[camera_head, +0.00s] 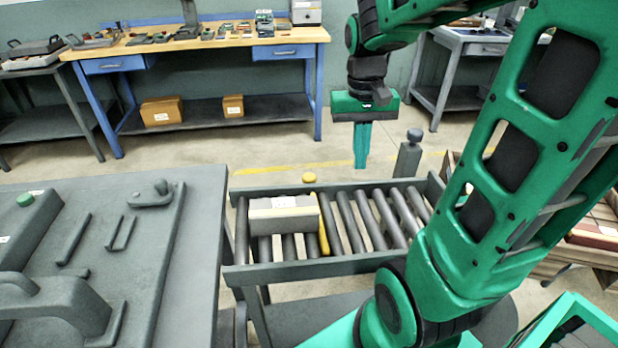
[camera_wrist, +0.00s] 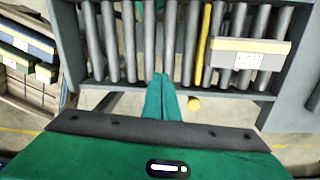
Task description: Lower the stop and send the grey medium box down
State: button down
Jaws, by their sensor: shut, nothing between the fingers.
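The grey box (camera_head: 284,215), with a pale top and a white label, sits on the left part of the roller conveyor (camera_head: 350,262). A yellow stop bar (camera_head: 324,228) lies across the rollers just right of the box and seems to touch or nearly touch it. A round yellow knob (camera_head: 309,178) stands at the conveyor's far side, near the bar. My gripper (camera_head: 362,165) is shut and empty, pointing down beyond the far rail, right of the knob. The wrist view shows my fingers (camera_wrist: 161,78), the knob (camera_wrist: 194,104), the bar (camera_wrist: 203,45) and the box (camera_wrist: 247,60).
The rollers right of the bar are clear. A grey post (camera_head: 409,155) stands at the far rail, right of my gripper. A grey machine table (camera_head: 190,230) borders the conveyor's left end. Wooden crates (camera_head: 585,235) stand at the right. A blue-legged workbench (camera_head: 215,45) is behind.

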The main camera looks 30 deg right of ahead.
jog(key=y, duration=0.1)
send_near(309, 175)
jog(key=shift+w+r+n, duration=0.2)
jog(key=shift+n, duration=0.2)
jog(key=shift+f, duration=0.1)
jog(key=shift+s+a+f, duration=0.1)
jog(key=shift+s+f, duration=0.05)
jog(key=shift+f, duration=1.55)
jog(key=shift+s+a+f, duration=0.1)
jog(key=shift+s+f, duration=0.1)
jog(key=shift+f, duration=1.5)
jog(key=shift+f, duration=0.1)
